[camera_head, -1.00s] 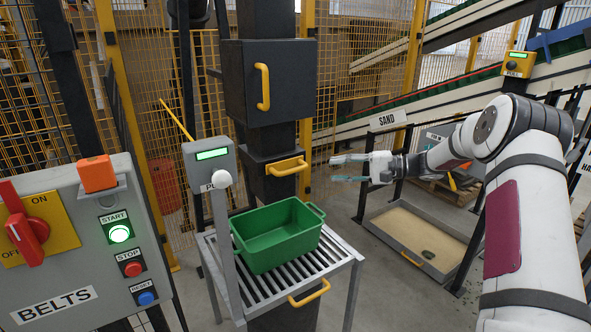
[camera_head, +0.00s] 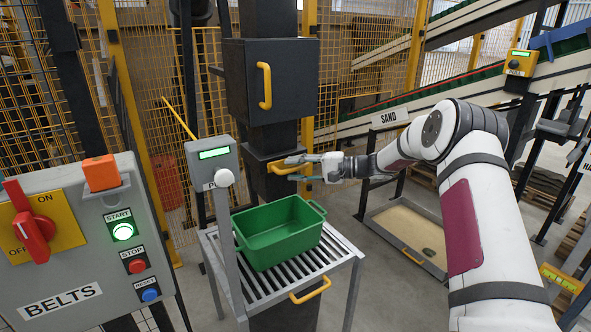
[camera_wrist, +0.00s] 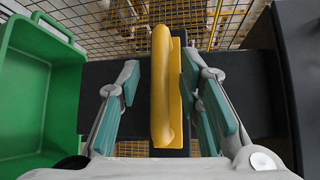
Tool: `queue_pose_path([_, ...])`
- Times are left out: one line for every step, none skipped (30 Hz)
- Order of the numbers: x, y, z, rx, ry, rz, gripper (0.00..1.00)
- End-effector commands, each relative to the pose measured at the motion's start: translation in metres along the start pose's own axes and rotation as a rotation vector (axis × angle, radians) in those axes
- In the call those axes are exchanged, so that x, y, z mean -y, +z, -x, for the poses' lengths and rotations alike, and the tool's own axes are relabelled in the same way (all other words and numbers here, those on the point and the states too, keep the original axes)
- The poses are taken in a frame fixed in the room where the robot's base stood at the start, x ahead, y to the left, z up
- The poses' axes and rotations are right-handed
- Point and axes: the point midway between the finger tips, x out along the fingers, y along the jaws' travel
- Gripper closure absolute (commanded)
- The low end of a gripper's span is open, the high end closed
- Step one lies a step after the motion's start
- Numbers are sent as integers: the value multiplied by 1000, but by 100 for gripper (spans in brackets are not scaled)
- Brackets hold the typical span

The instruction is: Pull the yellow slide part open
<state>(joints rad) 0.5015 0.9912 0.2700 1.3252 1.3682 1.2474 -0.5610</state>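The yellow slide part (camera_head: 277,167) is a bar handle on the front of a black block on the dark column, above the green crate. My gripper (camera_head: 292,171) is at this handle, with its fingers overlapping it in the head view. In the wrist view the yellow handle (camera_wrist: 165,95) stands upright between the two teal-padded fingers of my gripper (camera_wrist: 160,78). The right end of the handle is partly hidden by my gripper in the head view.
A green crate (camera_head: 278,254) stands on a roller table (camera_head: 338,262) just below my gripper. A black box (camera_head: 285,88) with another yellow handle is above it. A grey post with a white knob (camera_head: 224,177) stands to the left. A sand tray (camera_head: 378,216) lies on the floor at right.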

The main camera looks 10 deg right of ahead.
Motion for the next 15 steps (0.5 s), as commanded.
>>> queue_pose_path([0, 0, -2, 1, 0, 0, 67])
queue_pose_path([0, 0, -3, 1, 0, 0, 67])
queue_pose_path([0, 0, -3, 1, 0, 0, 67])
queue_pose_path([0, 0, -4, 1, 0, 0, 67])
queue_pose_path([0, 0, -4, 1, 0, 0, 67])
queue_pose_path([0, 0, -4, 1, 0, 0, 67])
queue_pose_path([0, 0, -4, 1, 0, 0, 67])
queue_pose_path([0, 0, -4, 1, 0, 0, 67])
queue_pose_path([0, 0, -4, 1, 0, 0, 67])
queue_pose_path([0, 0, -3, 1, 0, 0, 69])
queue_pose_path([0, 0, -3, 1, 0, 0, 76])
queue_pose_path([0, 0, -3, 1, 0, 0, 85])
queue_pose_path([0, 0, -3, 1, 0, 0, 92])
queue_pose_path([0, 0, -3, 1, 0, 0, 99])
queue_pose_path([0, 0, -3, 1, 0, 0, 100])
